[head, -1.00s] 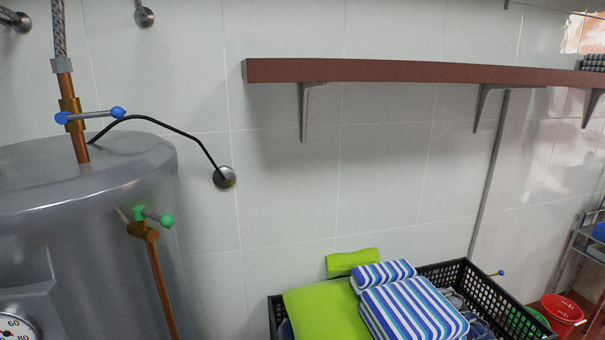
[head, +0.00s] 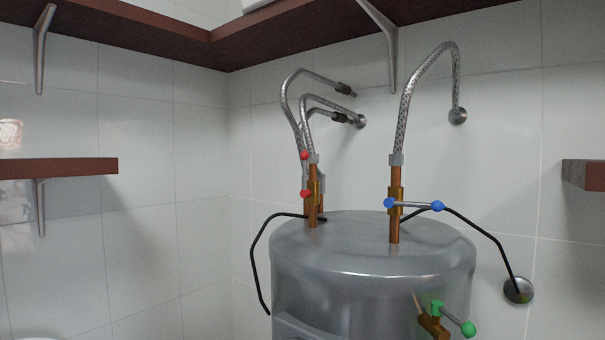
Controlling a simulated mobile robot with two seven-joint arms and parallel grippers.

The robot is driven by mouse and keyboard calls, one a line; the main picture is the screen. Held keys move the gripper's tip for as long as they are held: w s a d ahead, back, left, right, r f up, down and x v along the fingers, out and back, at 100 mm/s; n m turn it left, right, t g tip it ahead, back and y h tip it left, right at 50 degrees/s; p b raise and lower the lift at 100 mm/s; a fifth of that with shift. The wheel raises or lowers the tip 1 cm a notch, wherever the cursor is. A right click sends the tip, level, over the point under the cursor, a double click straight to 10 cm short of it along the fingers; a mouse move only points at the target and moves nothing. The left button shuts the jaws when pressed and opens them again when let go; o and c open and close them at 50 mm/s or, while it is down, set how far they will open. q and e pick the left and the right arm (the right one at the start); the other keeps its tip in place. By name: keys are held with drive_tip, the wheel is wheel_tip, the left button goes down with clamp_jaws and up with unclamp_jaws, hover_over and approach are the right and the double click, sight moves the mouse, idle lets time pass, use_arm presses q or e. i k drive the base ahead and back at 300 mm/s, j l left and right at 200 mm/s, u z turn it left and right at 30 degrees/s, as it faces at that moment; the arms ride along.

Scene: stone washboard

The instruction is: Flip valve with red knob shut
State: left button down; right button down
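The valve with red knobs (head: 304,174) sits on a copper pipe at the left of the top of a grey tank (head: 340,255). Its two red knobs show one above the other, so its handle looks close to upright along the pipe. A second copper pipe stands partly hidden behind it. A valve with blue knobs (head: 413,204) is on the right pipe, its handle lying level across the pipe. A valve with green knobs (head: 452,318) is on the tank's front, low at the right. Neither gripper is in view.
Braided hoses (head: 403,110) run from the pipes to the wall. A dark upper shelf (head: 150,35) with brackets crosses above. A lower shelf (head: 60,170) is at left, another shelf end (head: 583,174) at right. Black cables hang on both sides of the tank.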

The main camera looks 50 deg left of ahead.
sight(305, 193)
drive_tip(key=u, duration=1.65)
